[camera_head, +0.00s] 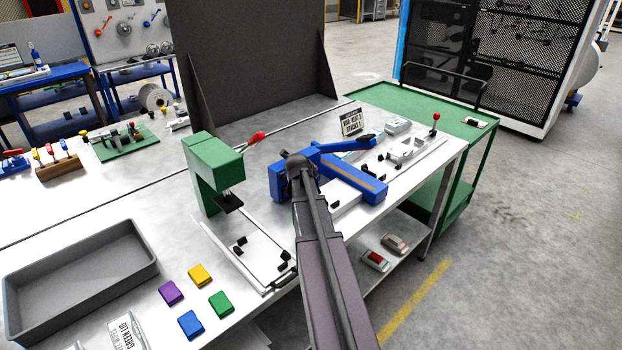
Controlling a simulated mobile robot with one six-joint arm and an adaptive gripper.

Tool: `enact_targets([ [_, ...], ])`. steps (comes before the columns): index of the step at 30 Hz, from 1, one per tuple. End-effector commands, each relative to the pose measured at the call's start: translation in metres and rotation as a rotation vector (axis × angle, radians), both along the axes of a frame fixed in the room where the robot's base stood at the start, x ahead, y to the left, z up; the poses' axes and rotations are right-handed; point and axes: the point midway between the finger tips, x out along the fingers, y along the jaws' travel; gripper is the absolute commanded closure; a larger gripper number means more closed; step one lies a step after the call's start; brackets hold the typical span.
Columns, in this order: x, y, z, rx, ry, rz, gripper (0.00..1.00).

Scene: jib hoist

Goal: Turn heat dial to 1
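A blue device with a long bar and a tan strip (356,179), like a heat sealer, stands on the bench. No heat dial can be made out; part of the device's left end is behind my arm. My arm reaches up from the bottom of the picture, and its dark end (298,166) is over or beside the device's left part. The fingers cannot be made out there, so whether they are open or touch anything is not visible.
A green press (212,170) with a red handle stands left of my arm. A small printed sign (351,122) stands behind the blue device. A grey tray (82,262) and several coloured blocks (200,275) are at the front left. A green cart (455,122) stands to the right.

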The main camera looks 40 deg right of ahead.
Motion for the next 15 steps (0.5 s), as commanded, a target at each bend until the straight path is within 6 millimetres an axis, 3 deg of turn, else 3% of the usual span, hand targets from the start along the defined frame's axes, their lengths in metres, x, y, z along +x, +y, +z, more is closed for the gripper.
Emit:
enact_targets([
  [15,-0.0001,-0.0010,0.0004,-0.059,-0.003,-0.003,0.96],
])
